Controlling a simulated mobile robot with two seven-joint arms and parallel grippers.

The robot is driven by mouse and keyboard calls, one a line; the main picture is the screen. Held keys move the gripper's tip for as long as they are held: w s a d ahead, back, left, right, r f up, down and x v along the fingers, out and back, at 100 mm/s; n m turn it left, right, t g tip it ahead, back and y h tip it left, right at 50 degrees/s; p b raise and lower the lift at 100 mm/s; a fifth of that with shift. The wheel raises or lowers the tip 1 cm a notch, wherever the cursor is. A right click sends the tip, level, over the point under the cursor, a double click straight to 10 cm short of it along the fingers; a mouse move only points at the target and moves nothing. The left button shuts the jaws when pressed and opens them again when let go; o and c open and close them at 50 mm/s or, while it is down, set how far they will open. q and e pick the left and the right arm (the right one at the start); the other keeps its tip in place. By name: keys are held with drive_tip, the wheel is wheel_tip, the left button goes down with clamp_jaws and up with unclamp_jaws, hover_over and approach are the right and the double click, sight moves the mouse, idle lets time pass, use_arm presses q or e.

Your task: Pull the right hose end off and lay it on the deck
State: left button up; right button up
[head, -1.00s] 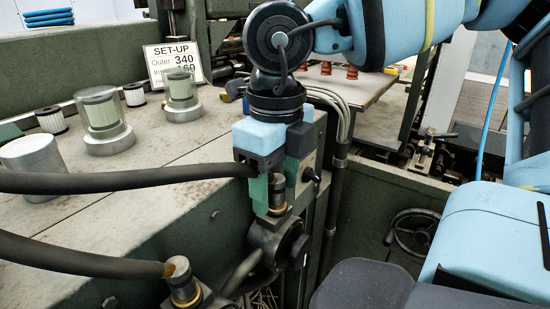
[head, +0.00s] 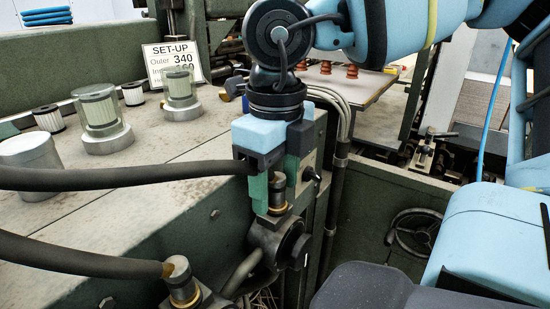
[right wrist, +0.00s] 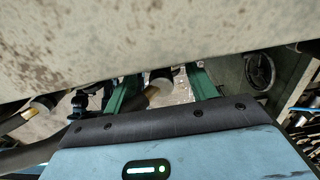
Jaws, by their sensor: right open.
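The right hose (head: 130,177) is dark and comes in from the left. Its metal-and-brass end (head: 278,196) stands upright on a fitting at the machine's front. My right gripper (head: 275,190) points down over this end, its green fingers open on either side of it. In the right wrist view the pale end (right wrist: 160,82) shows between the two open fingers (right wrist: 163,90); whether either finger touches it, I cannot tell. The left hose (head: 80,258) ends on a similar fitting (head: 182,282) lower left. My left gripper is out of view.
The deck (head: 165,148) has several metal-based glass filter cups (head: 102,120) towards its left and back, with a SET-UP sign (head: 175,63) behind. Its middle is clear. A handwheel (head: 415,230) is on the right, and grey cables (head: 340,105) run behind my gripper.

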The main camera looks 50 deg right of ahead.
sight(276, 176)
clamp_jaws()
idle(0.4)
drive_tip(key=shift+r, duration=0.2)
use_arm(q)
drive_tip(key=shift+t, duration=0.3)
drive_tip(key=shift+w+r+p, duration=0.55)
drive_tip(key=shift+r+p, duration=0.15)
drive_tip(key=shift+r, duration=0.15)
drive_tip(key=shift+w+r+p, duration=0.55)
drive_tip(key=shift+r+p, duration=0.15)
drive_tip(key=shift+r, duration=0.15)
use_arm(e)
drive_tip(key=shift+r, duration=2.85)
